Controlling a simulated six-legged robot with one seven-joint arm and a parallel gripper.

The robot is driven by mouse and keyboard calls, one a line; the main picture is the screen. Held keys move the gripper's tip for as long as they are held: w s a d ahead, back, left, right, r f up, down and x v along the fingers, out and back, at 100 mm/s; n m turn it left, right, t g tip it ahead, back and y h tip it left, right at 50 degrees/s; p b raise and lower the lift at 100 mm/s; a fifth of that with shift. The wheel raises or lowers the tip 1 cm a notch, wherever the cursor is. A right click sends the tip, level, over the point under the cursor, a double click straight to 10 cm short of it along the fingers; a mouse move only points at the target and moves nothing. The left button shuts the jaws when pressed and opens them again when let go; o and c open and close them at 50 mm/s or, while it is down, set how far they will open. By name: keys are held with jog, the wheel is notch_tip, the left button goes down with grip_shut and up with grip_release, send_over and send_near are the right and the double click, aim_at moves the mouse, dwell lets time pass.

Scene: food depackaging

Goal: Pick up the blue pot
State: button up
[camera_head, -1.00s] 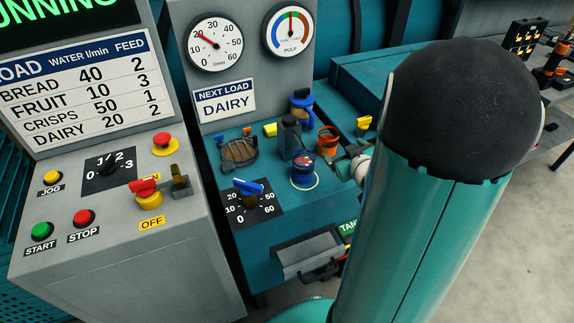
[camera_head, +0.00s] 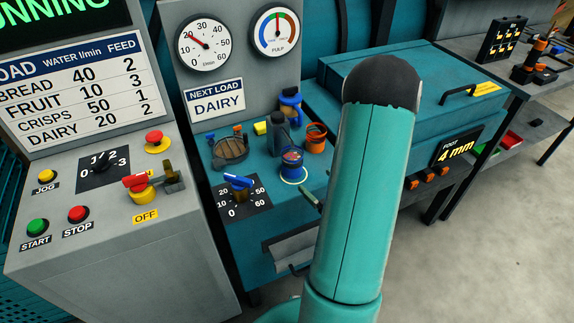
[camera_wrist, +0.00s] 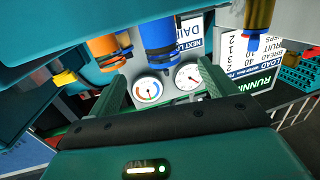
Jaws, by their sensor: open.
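In the wrist view, which is upside down, the blue pot (camera_wrist: 158,32) hangs into the top middle. My gripper (camera_wrist: 164,86) is open there, with its two green fingers wide apart and nothing between them. The pot appears above the gap between the fingers in that picture, apart from them. In the head view my arm hides most of the gripper.
A blue-handled dial (camera_head: 238,184) is at front left, and another blue item (camera_head: 290,103) behind.

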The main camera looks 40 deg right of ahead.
send_near(287, 155)
jog(key=shift+w+d+f, duration=0.1)
jog(key=shift+w+d, duration=0.05)
jog(key=shift+w, duration=0.3)
jog(key=shift+w+d+f, duration=0.1)
jog(key=shift+w, duration=0.3)
jog(key=shift+w+f, duration=0.1)
jog(key=shift+w, duration=2.7)
jog(key=shift+c, duration=0.4)
jog(key=c, duration=1.1)
jog(key=shift+o, duration=0.2)
